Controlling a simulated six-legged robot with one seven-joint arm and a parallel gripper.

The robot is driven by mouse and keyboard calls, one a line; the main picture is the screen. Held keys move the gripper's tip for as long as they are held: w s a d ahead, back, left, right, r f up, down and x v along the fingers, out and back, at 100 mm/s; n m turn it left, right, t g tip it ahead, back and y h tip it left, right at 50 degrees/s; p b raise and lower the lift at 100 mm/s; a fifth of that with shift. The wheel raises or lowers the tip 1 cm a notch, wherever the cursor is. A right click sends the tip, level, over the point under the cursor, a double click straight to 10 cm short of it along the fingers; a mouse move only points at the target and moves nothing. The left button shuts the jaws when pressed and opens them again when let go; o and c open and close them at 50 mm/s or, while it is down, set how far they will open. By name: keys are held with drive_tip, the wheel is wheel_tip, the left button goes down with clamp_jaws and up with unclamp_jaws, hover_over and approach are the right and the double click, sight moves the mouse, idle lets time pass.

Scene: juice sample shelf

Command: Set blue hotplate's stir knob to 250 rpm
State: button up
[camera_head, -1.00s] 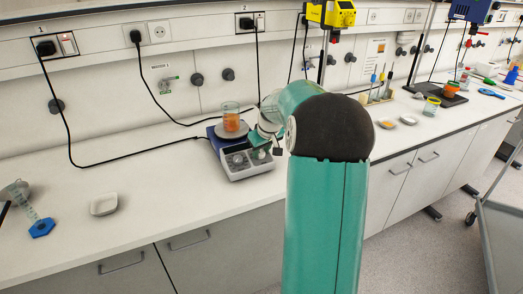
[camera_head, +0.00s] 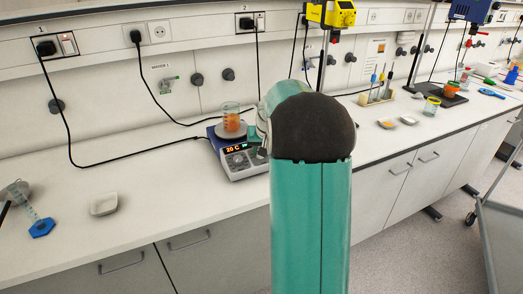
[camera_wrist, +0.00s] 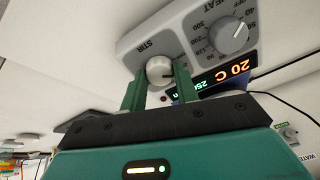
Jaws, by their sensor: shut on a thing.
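The blue hotplate (camera_head: 214,139) stands on the bench with a beaker of orange liquid (camera_head: 231,117) on its plate. Its front panel fills the top of the wrist view, upside down. The grey stir knob (camera_wrist: 159,71) sits between the two green fingers of my gripper (camera_wrist: 158,82), which is shut on it. The knob's dark mark points right in the wrist view. The heat knob (camera_wrist: 229,34) is free.
A white dish (camera_head: 104,204) and a blue-based cylinder (camera_head: 41,228) are on the bench at left. Cables run along the wall behind the hotplate. A rack (camera_head: 381,97) and small dishes stand to the right. The bench front beside the hotplate is clear.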

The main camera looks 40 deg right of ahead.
drive_tip(key=o, duration=1)
drive_tip(key=shift+c, duration=0.2)
drive_tip(key=v, duration=1.3)
drive_tip(key=shift+r, duration=0.4)
drive_tip(key=s+a+r+n, duration=0.15)
drive_tip(key=s+a, duration=0.25)
drive_tip(key=a, duration=0.7)
drive_tip(key=s+a+r+n, duration=0.1)
drive_tip(key=s+a+n, duration=0.15)
drive_tip(key=a, duration=0.95)
drive_tip(key=s+a+f+n+t+y, duration=0.1)
drive_tip(key=s+a+f+n, duration=0.2)
drive_tip(key=s+a, duration=0.8)
wheel_tip(320, 180, down, 2)
drive_tip(key=s, duration=0.2)
drive_tip(key=shift+s+a+f+y, duration=0.2)
drive_tip(key=shift+s+a+y, duration=0.1)
drive_tip(key=shift+a, duration=0.1)
